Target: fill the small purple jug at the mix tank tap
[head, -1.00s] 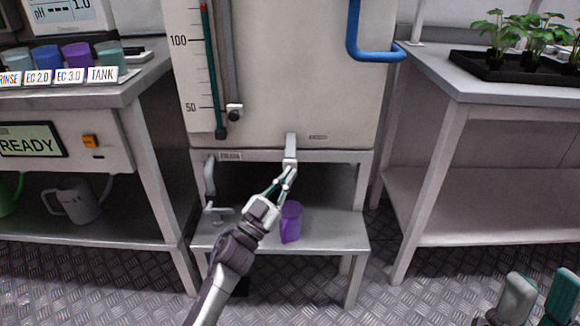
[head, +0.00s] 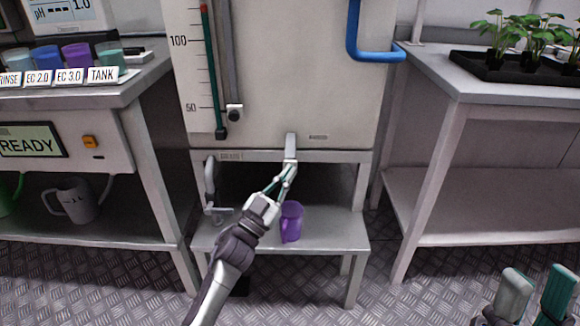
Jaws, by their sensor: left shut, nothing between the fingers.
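The small purple jug (head: 292,222) stands upright on the low stand under the mix tank (head: 280,80). The tank tap (head: 291,147) is a pale lever and spout at the tank's lower front, above the jug. My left gripper (head: 284,179) is shut and empty, with its fingertips at the lower end of the tap; I cannot tell if they touch it. My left wrist is just left of the jug. The jug's inside and any water stream cannot be made out. My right gripper (head: 534,296) is at the bottom right, fingers apart, far from the jug.
The stand (head: 330,235) has bare room right of the jug. A grey pipe with a valve (head: 214,190) is at its left. A grey jug (head: 72,200) sits on the left bench's shelf. A blue pipe (head: 375,54) and a seedling tray (head: 510,66) are at the right.

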